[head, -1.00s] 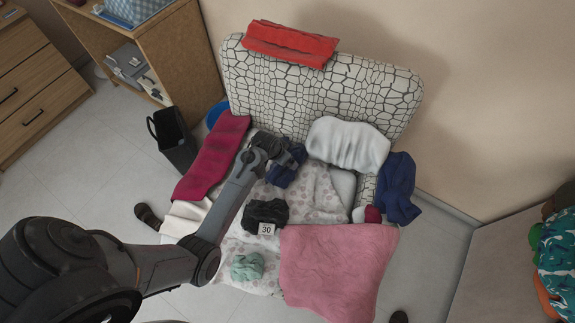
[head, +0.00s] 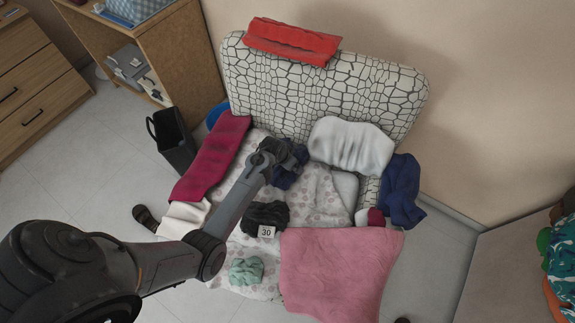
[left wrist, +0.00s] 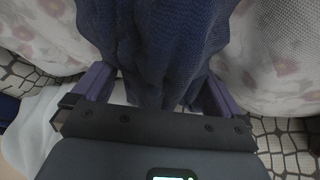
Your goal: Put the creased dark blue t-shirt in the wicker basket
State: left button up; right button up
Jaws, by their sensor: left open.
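A crumpled dark blue cloth (head: 291,163), which looks like the t-shirt, lies on the chair seat near the backrest. It also fills the middle of the left wrist view (left wrist: 160,45). My left gripper (left wrist: 155,88) is open, with its fingers on either side of the cloth; I cannot tell if they touch it. In the head view my left gripper (head: 280,158) is partly hidden by its own wrist. Another dark blue garment (head: 402,190) hangs over the right side of the chair. I see no wicker basket. My right gripper is not in view.
The patterned chair (head: 350,90) holds a white pillow-like cloth (head: 349,143), a crimson cloth (head: 212,157), a pink cloth (head: 335,265), a black cloth (head: 265,212) tagged 30 and a mint cloth (head: 246,270).

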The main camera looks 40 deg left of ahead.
pick_arm(q)
jog(key=shift+f, duration=0.25)
dwell(0.4)
jog(key=c, duration=1)
jog(key=shift+o, duration=0.2)
jog(key=shift+r, duration=0.15)
